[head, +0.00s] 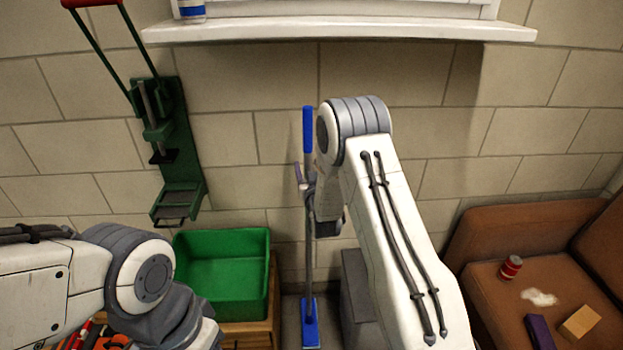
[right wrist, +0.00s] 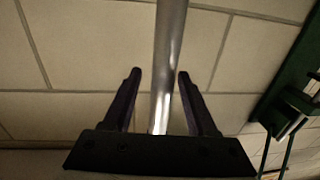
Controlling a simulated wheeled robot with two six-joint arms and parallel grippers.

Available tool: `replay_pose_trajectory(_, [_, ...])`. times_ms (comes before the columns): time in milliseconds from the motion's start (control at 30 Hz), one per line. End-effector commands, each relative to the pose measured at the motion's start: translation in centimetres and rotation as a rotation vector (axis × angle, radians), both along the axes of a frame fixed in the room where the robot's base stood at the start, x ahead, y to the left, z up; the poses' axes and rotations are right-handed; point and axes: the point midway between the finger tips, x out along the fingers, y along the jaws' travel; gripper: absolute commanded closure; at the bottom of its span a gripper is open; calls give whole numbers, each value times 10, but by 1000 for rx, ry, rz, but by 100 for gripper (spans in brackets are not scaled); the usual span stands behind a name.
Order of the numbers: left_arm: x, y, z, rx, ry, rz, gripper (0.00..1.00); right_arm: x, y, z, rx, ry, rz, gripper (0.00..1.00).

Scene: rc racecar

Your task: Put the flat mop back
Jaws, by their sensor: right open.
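The flat mop (head: 308,130) stands upright near the tiled wall, with a blue grip at the top, a grey pole and a blue head (head: 310,334) at the floor. My right gripper (head: 304,180) is at the pole below the blue grip. In the right wrist view, the open fingers of the right gripper (right wrist: 159,76) lie on either side of the silver pole (right wrist: 168,60), with gaps showing. My left arm is at the lower left, and its fingers are not visible.
A green bin (head: 225,306) sits on a wooden stand left of the mop. A grey box (head: 357,290) is to its right, partly behind my right arm. A green press (head: 178,150) hangs on the wall. A brown sofa (head: 480,225) is at the right, and a white sill (head: 340,30) is above.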

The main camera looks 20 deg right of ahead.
Motion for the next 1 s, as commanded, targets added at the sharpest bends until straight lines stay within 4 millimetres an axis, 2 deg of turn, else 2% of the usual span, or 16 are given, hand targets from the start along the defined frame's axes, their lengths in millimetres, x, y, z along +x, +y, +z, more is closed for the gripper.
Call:
replay_pose_trajectory(300, [0,0,-10,1,1,0,50,-64,11,-2,0,2,0,42])
replay_pose_trajectory(500, [0,0,-14,1,1,0,50,-97,17,-2,1,1,1,42])
replay_pose_trajectory(667, [0,0,-15,0,0,0,50,-109,19,-1,0,0,1,42])
replay_pose_trajectory(833, [0,0,-15,0,0,0,50,-110,22,0,2,8,6,42])
replay_pose_trajectory(933, [0,0,-15,0,0,0,50,-107,37,1,15,57,37,42])
replay_pose_trajectory(1000, [0,0,-15,0,0,0,50,-105,58,1,28,130,79,42])
